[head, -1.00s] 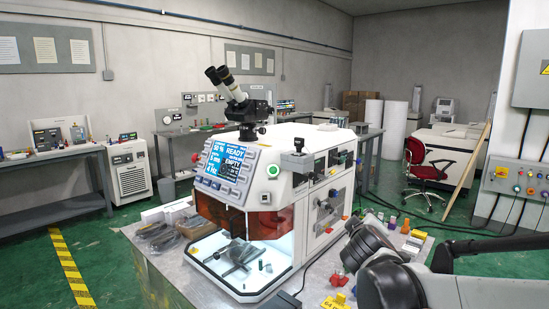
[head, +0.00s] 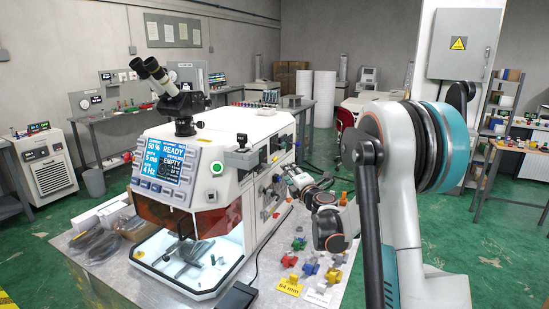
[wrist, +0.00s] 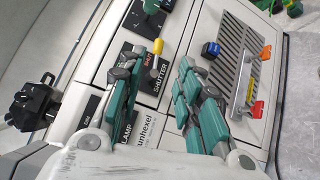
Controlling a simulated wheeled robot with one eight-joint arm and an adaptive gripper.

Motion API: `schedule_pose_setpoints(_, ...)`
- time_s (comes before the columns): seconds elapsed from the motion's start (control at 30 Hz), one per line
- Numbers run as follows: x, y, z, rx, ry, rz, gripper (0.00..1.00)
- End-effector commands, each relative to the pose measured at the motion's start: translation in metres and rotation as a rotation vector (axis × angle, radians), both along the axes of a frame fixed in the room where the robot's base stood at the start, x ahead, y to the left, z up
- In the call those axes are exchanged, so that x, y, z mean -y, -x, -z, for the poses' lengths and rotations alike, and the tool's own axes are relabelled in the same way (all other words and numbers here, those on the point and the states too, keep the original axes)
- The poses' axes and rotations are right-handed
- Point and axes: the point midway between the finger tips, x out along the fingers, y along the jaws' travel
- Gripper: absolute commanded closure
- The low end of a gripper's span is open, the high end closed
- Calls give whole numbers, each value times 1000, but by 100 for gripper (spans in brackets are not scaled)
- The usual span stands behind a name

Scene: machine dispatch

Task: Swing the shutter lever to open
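The shutter lever (wrist: 157,46) has a yellow tip and stands on a dark plate marked SHUTTER, with an orange SHUT mark beside it in the wrist view. My gripper (wrist: 171,66) is open, its two green-padded fingers apart and nothing seen held between them. In the head view, my gripper (head: 291,172) is by the right side of the white laser machine (head: 225,190); the lever is too small to make out there.
A vented panel (wrist: 240,70) with blue, red and orange pieces is on the right. Several coloured parts and a yellow tag (head: 289,287) lie on the bench right of the machine.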

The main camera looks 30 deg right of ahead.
Motion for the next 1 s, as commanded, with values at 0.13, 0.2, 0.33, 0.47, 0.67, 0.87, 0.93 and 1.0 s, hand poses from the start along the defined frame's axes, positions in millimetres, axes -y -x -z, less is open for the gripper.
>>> schedule_pose_setpoints(0.13, 1, -16, 1, -1, 1, -2, 68)
schedule_pose_setpoints(0.2, 2, -27, 2, 0, 0, -3, 68)
schedule_pose_setpoints(0.33, 5, -53, 2, 1, -1, -2, 68)
schedule_pose_setpoints(0.47, 8, -78, 1, 1, -1, -1, 68)
schedule_pose_setpoints(0.67, 11, -112, 1, 1, -2, -1, 68)
schedule_pose_setpoints(0.87, 14, -131, 0, 0, -2, 0, 68)
schedule_pose_setpoints(0.93, 14, -134, 0, 0, -2, 0, 68)
schedule_pose_setpoints(1.0, 14, -135, 0, 0, -2, 0, 68)
